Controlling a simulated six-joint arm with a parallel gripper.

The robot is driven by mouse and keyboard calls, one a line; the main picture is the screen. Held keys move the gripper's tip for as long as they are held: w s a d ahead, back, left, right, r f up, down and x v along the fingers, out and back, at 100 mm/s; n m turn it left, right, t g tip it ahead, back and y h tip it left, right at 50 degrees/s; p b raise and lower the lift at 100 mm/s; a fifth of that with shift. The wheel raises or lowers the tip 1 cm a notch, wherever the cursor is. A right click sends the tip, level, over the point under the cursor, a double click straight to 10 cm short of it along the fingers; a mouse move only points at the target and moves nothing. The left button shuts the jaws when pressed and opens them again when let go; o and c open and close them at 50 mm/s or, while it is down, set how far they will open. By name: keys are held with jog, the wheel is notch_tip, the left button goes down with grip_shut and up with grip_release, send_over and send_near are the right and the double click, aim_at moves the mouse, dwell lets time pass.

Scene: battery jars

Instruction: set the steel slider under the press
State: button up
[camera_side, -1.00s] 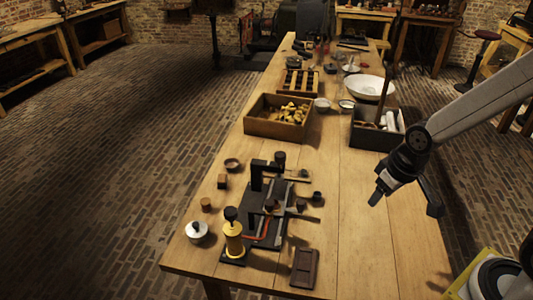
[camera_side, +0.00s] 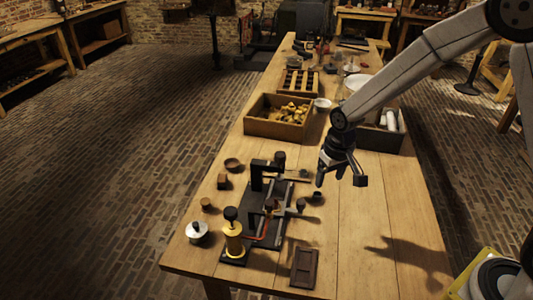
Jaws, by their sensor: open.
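The press (camera_side: 257,178) is a black frame standing on a dark base plate at the near left of the long table. A small dark knob-like piece (camera_side: 270,206) and a grey metal bar (camera_side: 290,209) are on or beside the base. I cannot tell at this size which grey part is the steel slider. A brass cylinder with a black top (camera_side: 233,238) stands at the front end of the base, with a red tube beside it. My gripper (camera_side: 340,180) is open and empty, in the air right of the press, fingers pointing down.
A wooden crate with brass pieces (camera_side: 263,130) and a dark box (camera_side: 395,140) stand behind. A brown tray (camera_side: 304,267) lies at the front. A lidded pot (camera_side: 197,231) and small cups are left of the press. The table's right front is clear.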

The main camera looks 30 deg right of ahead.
jog(key=g, duration=0.1)
send_over(301, 202)
jog(key=shift+m, duration=0.4)
notch_tip(301, 202, down, 6)
jog(key=shift+f, duration=0.2)
jog(key=shift+f, duration=0.15)
jog(key=shift+f, duration=3.75)
grip_shut()
